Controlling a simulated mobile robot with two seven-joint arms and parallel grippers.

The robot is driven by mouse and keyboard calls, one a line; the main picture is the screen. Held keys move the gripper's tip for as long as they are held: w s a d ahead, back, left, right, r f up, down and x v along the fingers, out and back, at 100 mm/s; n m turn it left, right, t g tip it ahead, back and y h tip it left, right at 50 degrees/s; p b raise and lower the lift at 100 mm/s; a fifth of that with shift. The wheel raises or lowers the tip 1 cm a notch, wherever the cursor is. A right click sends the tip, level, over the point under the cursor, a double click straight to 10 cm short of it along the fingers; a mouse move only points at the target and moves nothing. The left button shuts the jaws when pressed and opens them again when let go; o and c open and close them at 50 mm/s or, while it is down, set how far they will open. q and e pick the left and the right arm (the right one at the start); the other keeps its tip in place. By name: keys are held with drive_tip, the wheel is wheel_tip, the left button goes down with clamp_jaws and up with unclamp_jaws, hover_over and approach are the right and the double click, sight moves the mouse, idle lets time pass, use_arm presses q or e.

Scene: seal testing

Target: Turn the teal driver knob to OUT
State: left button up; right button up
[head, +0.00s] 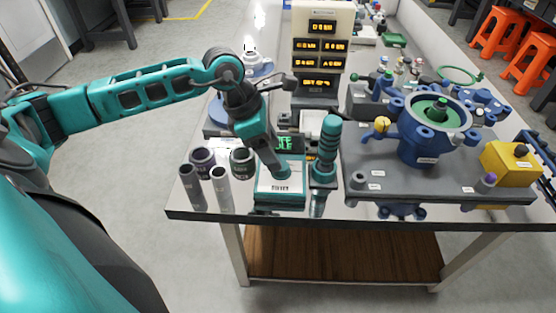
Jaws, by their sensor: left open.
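A teal, ribbed, upright handle (328,138), which looks like the driver with its knob, stands at the front middle of the bench on a teal and dark base. No OUT mark can be read at this size. Left of it is a low teal-sided box (281,195) with a pale top and a small label. My left gripper (276,172) points down over this box, left of the handle and apart from it. It is open and holds nothing that I can see. The arm hides part of what is behind it. My right gripper is out of view.
Several grey and dark tubes (219,187) stand left of the box. A blue round housing (421,145) with a green centre sits on a grey plate at right, beside a yellow box (510,163). A display tower (320,18) stands behind. The bench's front edge is close.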

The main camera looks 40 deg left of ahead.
sight(285, 173)
use_arm(q)
drive_tip(key=x, duration=0.2)
drive_tip(key=shift+w+d+f, duration=0.1)
drive_tip(key=shift+f, duration=0.3)
drive_tip(key=shift+w+d+f, duration=0.1)
drive_tip(key=shift+d+f, duration=0.1)
drive_tip(key=shift+f, duration=0.35)
drive_tip(key=shift+c, duration=0.4)
drive_tip(key=c, duration=1)
drive_tip(key=shift+o, duration=0.2)
